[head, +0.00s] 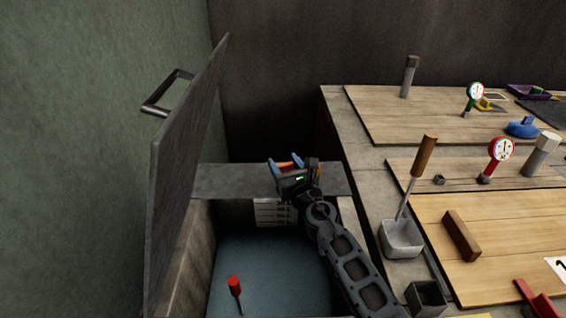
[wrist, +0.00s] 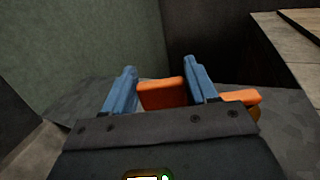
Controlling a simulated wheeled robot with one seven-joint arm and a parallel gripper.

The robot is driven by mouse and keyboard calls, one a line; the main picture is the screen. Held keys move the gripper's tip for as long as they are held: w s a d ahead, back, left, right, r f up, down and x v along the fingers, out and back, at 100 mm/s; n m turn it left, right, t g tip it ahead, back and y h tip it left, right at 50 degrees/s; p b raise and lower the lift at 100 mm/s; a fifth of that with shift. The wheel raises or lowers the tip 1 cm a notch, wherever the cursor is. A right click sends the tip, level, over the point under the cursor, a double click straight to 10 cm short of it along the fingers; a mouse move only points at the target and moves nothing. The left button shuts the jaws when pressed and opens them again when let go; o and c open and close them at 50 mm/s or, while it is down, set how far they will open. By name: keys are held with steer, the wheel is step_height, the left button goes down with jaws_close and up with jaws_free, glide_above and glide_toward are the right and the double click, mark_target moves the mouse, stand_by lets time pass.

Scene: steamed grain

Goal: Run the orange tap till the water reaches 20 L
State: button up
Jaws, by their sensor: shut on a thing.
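The orange tap (wrist: 162,94) is between the two blue fingers of my gripper (wrist: 160,88) in the wrist view. An orange bar (wrist: 240,96) sticks out to the right of the right finger. In the head view my gripper (head: 286,163) is at the grey ledge behind the tank, shut on the orange tap (head: 291,164). The water (head: 265,265) in the tank is flat and blue-grey. A white scale plate (head: 275,212) is on the tank's back wall, partly behind my arm; its numbers are too small to read.
A raised lid (head: 185,165) with a handle stands left of the tank. A red float-like piece (head: 235,287) is in the tank. The counter at right holds a grey pot (head: 401,238) with a wooden-handled tool, a red gauge (head: 500,150), and a wooden block (head: 461,235).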

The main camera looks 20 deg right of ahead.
steer(key=shift+s+d+n+g+y+b, duration=0.1)
steer(key=shift+s+n+y+b, duration=0.1)
steer(key=shift+s+n+y, duration=0.4)
steer(key=shift+s+n+g+y+b, duration=0.15)
steer(key=shift+n+y, duration=0.2)
steer(key=shift+y, duration=0.5)
steer(key=shift+s+d+n+g+y+b, duration=0.1)
steer(key=shift+s+n+y+b, duration=0.15)
steer(key=shift+n+y, duration=0.35)
steer(key=o, duration=1.4)
steer(key=shift+s, duration=0.1)
steer(key=shift+p+v, duration=0.55)
steer(key=shift+v, duration=3.3)
